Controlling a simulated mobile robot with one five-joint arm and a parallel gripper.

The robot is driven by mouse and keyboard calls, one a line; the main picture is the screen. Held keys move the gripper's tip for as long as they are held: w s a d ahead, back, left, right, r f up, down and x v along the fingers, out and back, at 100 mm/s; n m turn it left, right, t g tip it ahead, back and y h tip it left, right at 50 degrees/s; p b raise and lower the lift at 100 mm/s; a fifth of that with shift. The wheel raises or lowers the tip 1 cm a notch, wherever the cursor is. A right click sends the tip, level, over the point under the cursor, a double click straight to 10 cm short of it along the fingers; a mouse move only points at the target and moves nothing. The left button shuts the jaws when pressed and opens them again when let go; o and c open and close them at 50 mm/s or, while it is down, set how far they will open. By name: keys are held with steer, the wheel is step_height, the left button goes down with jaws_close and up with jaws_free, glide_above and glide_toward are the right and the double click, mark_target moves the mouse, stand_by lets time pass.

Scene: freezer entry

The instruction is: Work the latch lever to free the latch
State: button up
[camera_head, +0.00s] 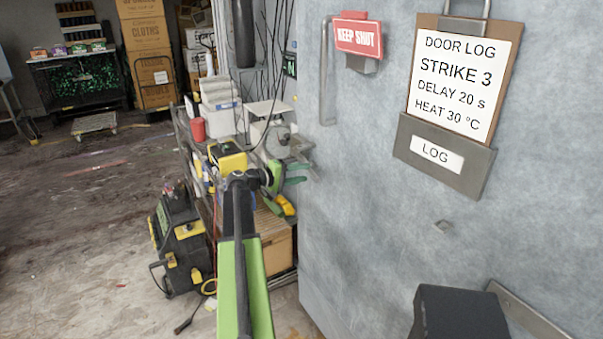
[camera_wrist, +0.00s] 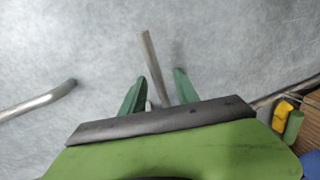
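The grey freezer door (camera_head: 390,230) fills the right side of the head view and most of the wrist view. In the wrist view, a slim metal lever (camera_wrist: 152,60) stands out against the door, and its lower part runs down between my green fingers. My gripper (camera_wrist: 160,76) is open, with a finger on each side of the lever and visible gaps between them. In the head view my gripper (camera_head: 299,173) is at the door's left edge. The lever's lower end is hidden behind my gripper body, and I cannot clearly make out the lever in the head view.
A metal pull handle (camera_head: 325,70) is on the door, above my gripper. A cluttered shelf (camera_head: 235,120) stands close behind my gripper. Open floor (camera_head: 75,230) lies left.

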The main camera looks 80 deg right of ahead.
steer(key=shift+s, duration=0.1)
steer(key=p+v, duration=0.3)
steer(key=v, duration=1.4)
steer(key=shift+w+a+r, duration=0.1)
steer(key=shift+w, duration=0.1)
steer(key=w+a+n+t+h, duration=0.2)
steer(key=w+a, duration=0.4)
steer(key=w, duration=0.6)
steer(key=w+a+f+n+t+y, duration=0.15)
steer(key=w+a+f+t, duration=0.25)
steer(key=w+a, duration=0.6)
steer(key=w+a+f+n+t, duration=0.35)
steer(key=w+a, duration=0.35)
steer(key=a, duration=0.6)
steer(key=a+f+n+y, duration=0.1)
steer(key=a+f+y, duration=0.3)
steer(key=a, duration=0.9)
steer(key=a+f+n+t+y, duration=0.1)
steer(key=a+f+y, duration=0.3)
steer(key=a, duration=0.9)
steer(key=s+a+f+t+y, duration=0.1)
steer(key=a+f+y, duration=0.3)
steer(key=a, duration=0.8)
steer(key=shift+a+n, duration=0.4)
